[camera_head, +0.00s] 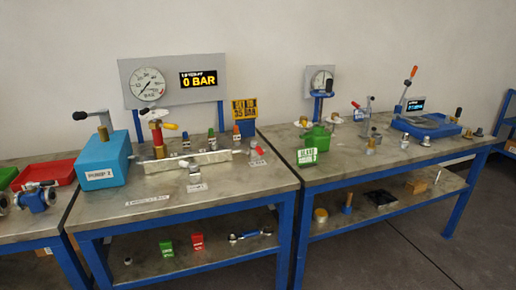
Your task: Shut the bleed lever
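A brass and red valve stack (158,140) stands on the middle bench (135,210), behind a light metal manifold bar (188,161). Several small fittings with coloured tops stand along the bar. I cannot tell which handle is the bleed lever or whether it is open or shut. A blue pump box (103,160) labelled PUMP 2 stands left of the stack, with a crank handle on top. Neither of my grippers shows in this view.
A grey panel behind carries a round gauge (147,84) and a display (198,80) reading 0 BAR. Floor at right is clear.

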